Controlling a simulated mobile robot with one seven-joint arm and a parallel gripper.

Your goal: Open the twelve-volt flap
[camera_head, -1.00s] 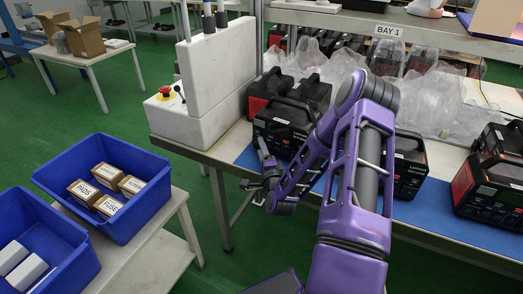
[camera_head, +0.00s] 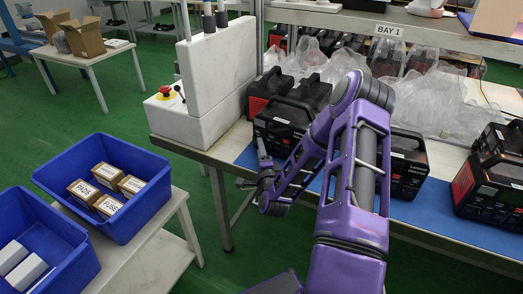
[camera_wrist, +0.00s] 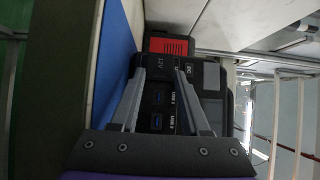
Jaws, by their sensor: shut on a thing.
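The power station (camera_head: 281,131) is a black box with a carry handle, standing at the left end of the blue mat. In the wrist view its front panel (camera_wrist: 212,108) appears turned sideways, with USB ports below the flap. The dark twelve-volt flap (camera_wrist: 160,66), marked 12V, lies between my fingertips. My gripper (camera_wrist: 160,73) is shut on the flap, its two grey fingers on either side. In the head view my gripper (camera_head: 263,150) is at the station's front; the flap cannot be made out there. How far the flap stands open is unclear.
More black power stations (camera_head: 490,175) stand right along the bench on the blue mat (camera_head: 430,212). A white machine with a red stop button (camera_head: 167,89) is left. Clear plastic bags (camera_head: 440,95) lie behind. A blue crate of boxes (camera_head: 128,232) stands front left.

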